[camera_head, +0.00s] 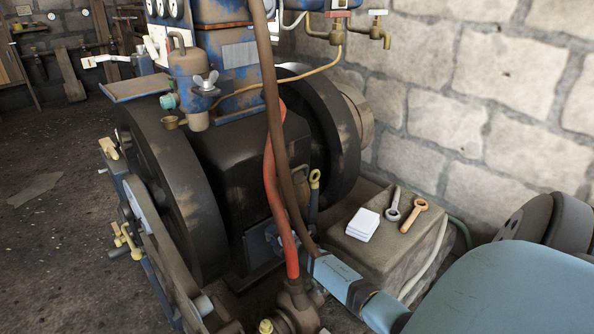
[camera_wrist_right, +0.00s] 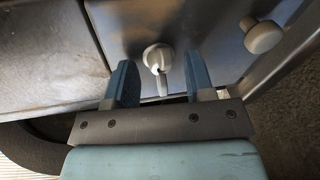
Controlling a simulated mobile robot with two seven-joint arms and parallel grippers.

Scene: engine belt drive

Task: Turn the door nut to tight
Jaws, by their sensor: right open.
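A pale metal nut with a short tab (camera_wrist_right: 159,58), which looks like the door nut, sits on a grey metal panel (camera_wrist_right: 120,25) in the right wrist view. Its tab points down the picture, toward my palm. My right gripper (camera_wrist_right: 160,72) is open, with one blue finger on each side of the nut and a visible gap to each. In the head view my right gripper (camera_head: 272,236) reaches in from the lower right to the low front of the engine, partly behind hoses. The nut cannot be made out there. My left gripper is not in view.
A red hose (camera_head: 272,200) and a brown hose (camera_head: 274,120) hang in front of the engine. Dark flywheels (camera_head: 175,190) flank it. A round knob (camera_wrist_right: 263,36) stands right of the nut.

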